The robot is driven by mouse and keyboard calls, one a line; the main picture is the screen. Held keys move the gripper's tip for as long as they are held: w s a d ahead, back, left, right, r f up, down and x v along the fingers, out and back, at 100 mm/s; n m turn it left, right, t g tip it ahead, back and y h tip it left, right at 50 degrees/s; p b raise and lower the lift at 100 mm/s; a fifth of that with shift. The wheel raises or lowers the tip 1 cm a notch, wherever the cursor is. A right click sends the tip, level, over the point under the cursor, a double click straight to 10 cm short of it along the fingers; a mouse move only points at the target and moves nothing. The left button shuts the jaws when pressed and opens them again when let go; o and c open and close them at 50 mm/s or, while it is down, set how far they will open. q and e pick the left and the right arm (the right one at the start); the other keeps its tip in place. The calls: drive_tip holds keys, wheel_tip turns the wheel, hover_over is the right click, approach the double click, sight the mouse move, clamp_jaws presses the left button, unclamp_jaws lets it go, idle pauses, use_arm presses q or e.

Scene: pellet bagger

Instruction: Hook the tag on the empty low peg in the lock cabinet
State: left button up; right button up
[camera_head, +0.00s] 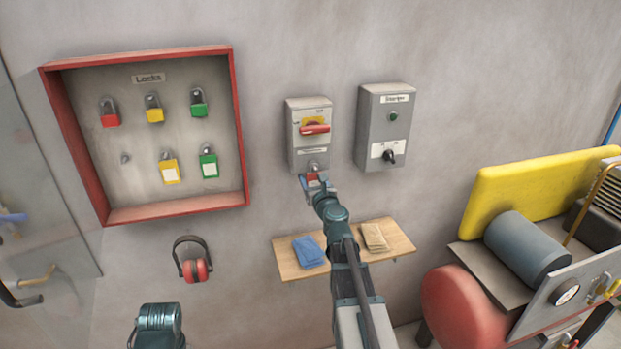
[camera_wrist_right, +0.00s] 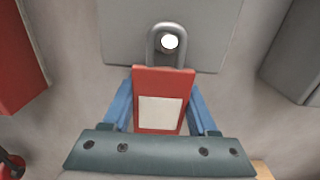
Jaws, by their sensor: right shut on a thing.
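The lock cabinet (camera_head: 242,150) is a red-framed box on the wall at the left, with several padlocks hanging in two rows. In its lower row the left peg (camera_head: 124,158) is bare; two yellow and green padlocks with white labels hang to its right. My right gripper (camera_head: 313,181) is shut on a red padlock-shaped tag (camera_wrist_right: 158,85) with a white label and a grey shackle (camera_wrist_right: 153,42). It is at the bottom of the grey switch box (camera_head: 309,138). A bright round spot shows inside the shackle; I cannot tell whether the shackle is hooked there. My left jaws are out of view.
A second grey box (camera_head: 385,127) is mounted to the right of the switch box. A wooden shelf (camera_head: 289,273) with blue and tan cloths is below. Red earmuffs (camera_head: 193,268) hang under the cabinet. Yellow and red machinery (camera_head: 540,185) stands at the right.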

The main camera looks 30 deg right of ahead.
drive_tip(key=o, duration=1.3)
drive_tip(key=shift+f, duration=0.1)
